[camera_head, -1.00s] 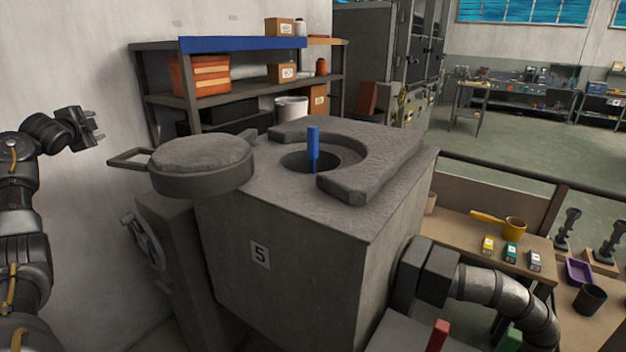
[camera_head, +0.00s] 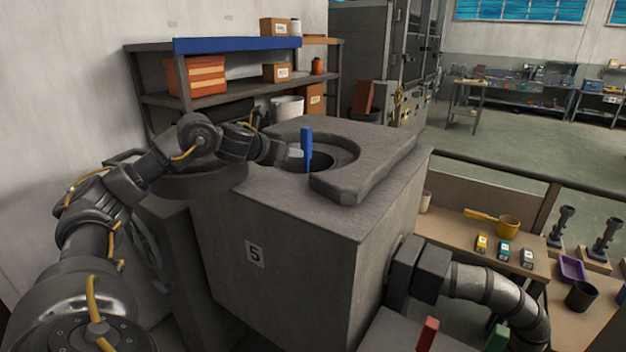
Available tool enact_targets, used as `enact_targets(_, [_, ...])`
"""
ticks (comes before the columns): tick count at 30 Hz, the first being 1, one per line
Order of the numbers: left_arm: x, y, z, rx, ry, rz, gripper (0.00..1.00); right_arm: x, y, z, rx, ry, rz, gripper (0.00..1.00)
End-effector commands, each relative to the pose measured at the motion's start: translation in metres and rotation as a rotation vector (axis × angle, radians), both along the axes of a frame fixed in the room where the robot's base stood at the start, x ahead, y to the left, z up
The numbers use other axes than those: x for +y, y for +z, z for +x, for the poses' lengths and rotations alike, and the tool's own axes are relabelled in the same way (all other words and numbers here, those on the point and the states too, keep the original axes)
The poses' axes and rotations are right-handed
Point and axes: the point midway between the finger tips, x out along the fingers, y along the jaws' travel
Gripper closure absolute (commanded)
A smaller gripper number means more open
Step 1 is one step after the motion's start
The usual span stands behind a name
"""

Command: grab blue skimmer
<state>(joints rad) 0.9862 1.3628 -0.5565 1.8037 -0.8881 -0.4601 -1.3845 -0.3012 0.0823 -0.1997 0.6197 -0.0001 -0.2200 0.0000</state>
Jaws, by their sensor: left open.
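The blue skimmer (camera_head: 306,150) stands upright in the round opening of the grey furnace block (camera_head: 300,245). Only its blue handle shows; its lower end is hidden inside the opening. My left gripper (camera_head: 296,153) is open, with its fingertips right beside the handle on its left. I cannot tell whether the fingers touch the handle. My right gripper is not in view.
A raised horseshoe-shaped rim (camera_head: 375,170) borders the opening on the right. The round lid (camera_head: 205,184) lies swung aside at left, partly behind my left arm. A shelf (camera_head: 240,90) stands behind, and a workbench (camera_head: 455,220) at right.

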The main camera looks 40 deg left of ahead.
Motion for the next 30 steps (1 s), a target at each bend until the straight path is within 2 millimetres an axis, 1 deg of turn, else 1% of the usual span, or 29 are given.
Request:
enact_targets(6, [0.002, -0.010, 0.031, 0.001, 0.002, -0.007, 0.49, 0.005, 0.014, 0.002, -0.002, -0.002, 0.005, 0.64])
enact_targets(9, [0.004, -0.015, 0.043, 0.000, 0.001, -0.006, 0.49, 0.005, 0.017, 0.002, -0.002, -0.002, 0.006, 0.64])
enact_targets(12, [0.005, -0.019, 0.049, -0.001, 0.002, -0.005, 0.49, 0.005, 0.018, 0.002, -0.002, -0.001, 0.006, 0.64])
enact_targets(16, [0.005, -0.020, 0.051, 0.000, 0.002, -0.004, 0.49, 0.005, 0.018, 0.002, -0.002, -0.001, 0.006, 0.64])
enact_targets(18, [0.005, -0.019, 0.054, 0.000, 0.001, -0.005, 0.49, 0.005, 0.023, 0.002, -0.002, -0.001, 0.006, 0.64])
enact_targets(20, [0.006, -0.020, 0.061, 0.001, 0.002, -0.007, 0.49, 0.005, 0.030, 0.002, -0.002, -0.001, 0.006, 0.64])
enact_targets(24, [0.009, -0.026, 0.081, 0.002, 0.003, -0.008, 0.49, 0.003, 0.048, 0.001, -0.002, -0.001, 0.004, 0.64])
enact_targets(27, [0.010, -0.033, 0.092, 0.000, 0.002, -0.007, 0.49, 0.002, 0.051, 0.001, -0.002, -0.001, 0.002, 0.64])
enact_targets(30, [0.011, -0.036, 0.098, -0.001, 0.001, -0.006, 0.49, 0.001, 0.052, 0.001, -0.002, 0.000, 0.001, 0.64])
